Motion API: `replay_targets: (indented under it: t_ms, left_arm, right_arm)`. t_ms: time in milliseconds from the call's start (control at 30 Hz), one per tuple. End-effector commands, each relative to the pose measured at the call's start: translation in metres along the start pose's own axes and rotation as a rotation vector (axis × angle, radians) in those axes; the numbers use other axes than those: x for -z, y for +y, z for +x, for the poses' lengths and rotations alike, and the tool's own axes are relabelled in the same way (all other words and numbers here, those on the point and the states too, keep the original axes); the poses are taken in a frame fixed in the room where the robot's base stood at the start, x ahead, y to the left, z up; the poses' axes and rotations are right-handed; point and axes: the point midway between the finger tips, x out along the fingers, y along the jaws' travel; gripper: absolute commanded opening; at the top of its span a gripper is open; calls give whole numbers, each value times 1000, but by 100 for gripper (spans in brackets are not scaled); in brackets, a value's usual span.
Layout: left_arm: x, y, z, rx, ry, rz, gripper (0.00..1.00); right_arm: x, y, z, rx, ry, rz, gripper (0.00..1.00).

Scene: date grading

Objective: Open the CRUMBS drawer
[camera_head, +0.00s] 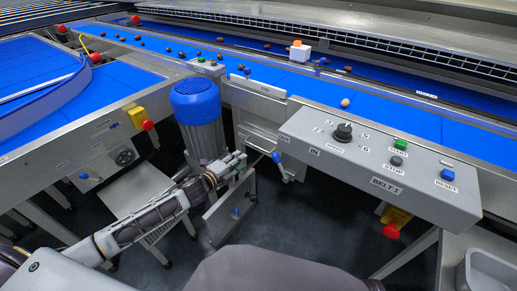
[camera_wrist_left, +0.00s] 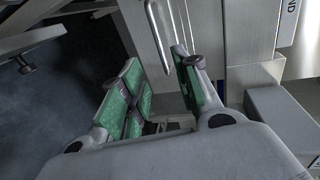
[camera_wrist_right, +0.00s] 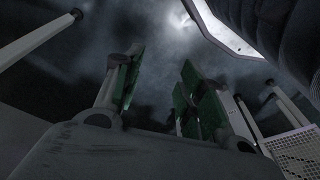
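No label reading CRUMBS is legible to me. In the head view my left gripper (camera_head: 236,163) reaches to the steel front under the belt, just right of the blue motor. In the left wrist view its green-padded fingers (camera_wrist_left: 160,85) stand apart with a gap between them. A thin bent metal handle (camera_wrist_left: 153,28) on a steel front lies just beyond the fingertips, its lower end near the gap; I cannot tell whether they touch. My right gripper (camera_wrist_right: 155,85) shows only in its wrist view, open and empty over dark floor.
A steel panel with a blue knob (camera_head: 236,212) is below my left gripper. The blue motor (camera_head: 197,112) stands close on its left. The BELT 1 control box (camera_head: 380,158) juts out at right. A blue-knobbed lever (camera_head: 277,157) is right of the gripper.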

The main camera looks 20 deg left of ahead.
Motion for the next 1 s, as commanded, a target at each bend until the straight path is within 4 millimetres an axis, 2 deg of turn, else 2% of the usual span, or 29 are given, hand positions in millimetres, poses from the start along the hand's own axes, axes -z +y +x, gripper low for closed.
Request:
replay_targets:
  t_ms: [467,1000]
  left_arm:
    - [-1,0,9,1,-1,-1,32]
    - [-1,0,41,1,-1,-2,32]
  right_arm:
    - [1,0,-1,0,5,0,40]
    - [6,-2,-9,5,24,-1,40]
